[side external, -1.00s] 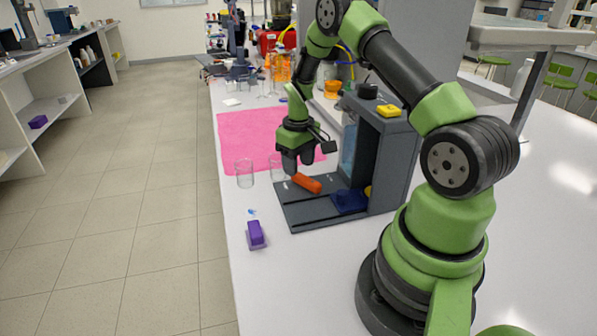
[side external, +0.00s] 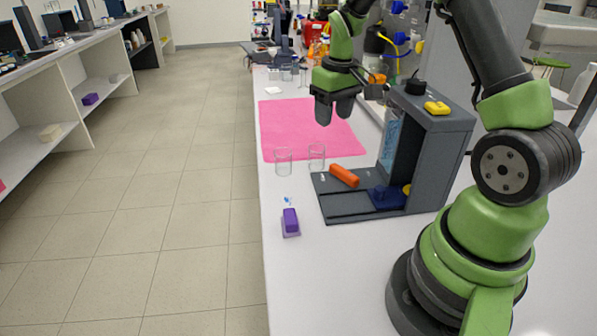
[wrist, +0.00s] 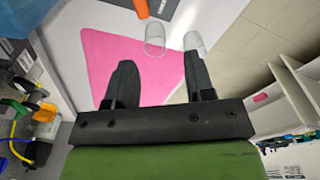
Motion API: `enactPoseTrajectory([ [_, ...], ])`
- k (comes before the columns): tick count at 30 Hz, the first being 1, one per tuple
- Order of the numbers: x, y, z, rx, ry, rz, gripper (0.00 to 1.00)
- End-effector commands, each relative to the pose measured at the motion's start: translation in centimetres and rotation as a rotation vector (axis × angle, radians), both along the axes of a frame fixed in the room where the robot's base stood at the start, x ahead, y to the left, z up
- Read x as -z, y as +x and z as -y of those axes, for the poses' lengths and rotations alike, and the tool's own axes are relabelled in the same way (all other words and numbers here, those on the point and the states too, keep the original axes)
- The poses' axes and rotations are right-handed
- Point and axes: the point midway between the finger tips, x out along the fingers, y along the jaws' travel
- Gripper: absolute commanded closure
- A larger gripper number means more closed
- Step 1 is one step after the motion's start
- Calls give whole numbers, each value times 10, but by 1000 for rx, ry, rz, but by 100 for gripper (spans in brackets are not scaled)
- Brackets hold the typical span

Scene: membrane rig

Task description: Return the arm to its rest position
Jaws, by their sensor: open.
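My gripper (side external: 334,110) hangs fingers down above the pink mat (side external: 290,128) on the white bench, clear of everything under it. In the wrist view my gripper (wrist: 162,85) has its two dark fingers spread apart with nothing between them. The mat (wrist: 125,55) and two glass beakers show below it there. The orange cylinder (side external: 344,176) lies on the base of the grey rig (side external: 450,150), apart from my gripper.
Two clear beakers (side external: 283,162) (side external: 317,157) stand at the mat's near edge. A purple block (side external: 290,222) sits near the bench's left edge. A blue piece (side external: 386,197) rests in the rig, and a yellow piece (side external: 437,107) is on its top. Bottles crowd the back.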

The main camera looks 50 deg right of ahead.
Motion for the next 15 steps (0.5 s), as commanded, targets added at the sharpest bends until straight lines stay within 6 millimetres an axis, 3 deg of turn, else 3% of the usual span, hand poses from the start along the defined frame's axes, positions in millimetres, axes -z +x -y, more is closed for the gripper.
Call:
enactPoseTrajectory([
  [1, -24, -1, -16, 1, -9, 43, 51],
  [6, -87, -21, -70, 23, -2, 172, 51],
  [12, -136, -67, -127, 46, 47, 324, 51],
  [15, -149, -97, -151, 55, 86, 396, 51],
])
